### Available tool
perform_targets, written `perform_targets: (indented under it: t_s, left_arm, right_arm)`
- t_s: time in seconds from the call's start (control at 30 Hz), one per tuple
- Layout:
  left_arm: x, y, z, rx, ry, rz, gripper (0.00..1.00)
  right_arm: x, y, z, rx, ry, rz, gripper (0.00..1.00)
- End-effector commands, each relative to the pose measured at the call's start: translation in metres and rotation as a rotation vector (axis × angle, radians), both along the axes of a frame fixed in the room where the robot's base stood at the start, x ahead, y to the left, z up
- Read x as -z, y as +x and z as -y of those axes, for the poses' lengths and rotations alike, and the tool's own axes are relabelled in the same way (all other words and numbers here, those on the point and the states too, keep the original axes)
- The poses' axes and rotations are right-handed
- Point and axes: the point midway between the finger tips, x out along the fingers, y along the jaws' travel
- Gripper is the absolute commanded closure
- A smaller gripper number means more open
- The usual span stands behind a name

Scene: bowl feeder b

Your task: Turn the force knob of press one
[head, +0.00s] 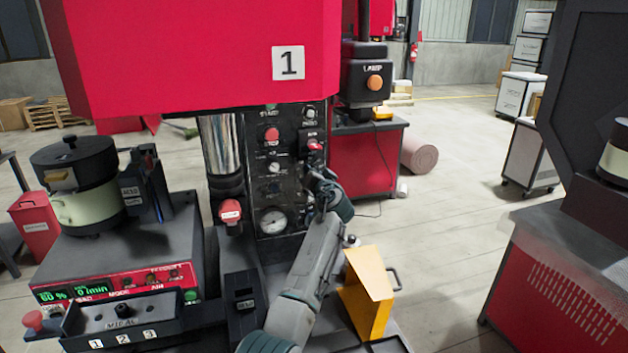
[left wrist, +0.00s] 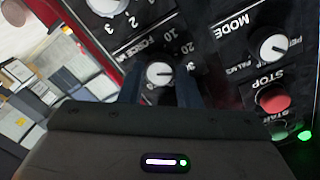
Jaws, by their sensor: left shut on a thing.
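Press one (head: 180,50) is the red machine with a "1" label and a black control panel (head: 255,150) below its head. In the left wrist view the force knob (left wrist: 158,72) is a small round light knob with a pointer, on a dial marked 10, 20, 30. My left gripper (left wrist: 160,88) is shut on this knob, one dark finger on each side. In the head view my left gripper (head: 320,185) reaches the panel's right edge and hides the force knob. My right gripper is in neither view.
Close to the force knob are the mode knob (left wrist: 271,46), the red stop button (left wrist: 275,97) and another white knob (left wrist: 104,5). A pressure gauge (head: 272,221) sits low on the panel. A yellow block (head: 370,290) stands right of my forearm. A bowl feeder (head: 80,185) stands left.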

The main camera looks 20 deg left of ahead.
Motion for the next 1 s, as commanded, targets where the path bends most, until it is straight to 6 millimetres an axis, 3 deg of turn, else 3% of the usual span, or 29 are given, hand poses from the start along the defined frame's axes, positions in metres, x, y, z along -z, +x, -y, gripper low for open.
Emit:
perform_targets:
  t_s: [0.43, 1.0]
  left_arm:
    - [0.0012, 0.0003, 0.0008, 0.001, 0.211, -0.145, 0.93]
    - [0.0012, 0.0003, 0.0009, 0.000, 0.252, -0.172, 0.93]
  right_arm:
    - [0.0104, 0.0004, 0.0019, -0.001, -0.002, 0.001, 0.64]
    - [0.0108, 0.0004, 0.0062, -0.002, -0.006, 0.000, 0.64]
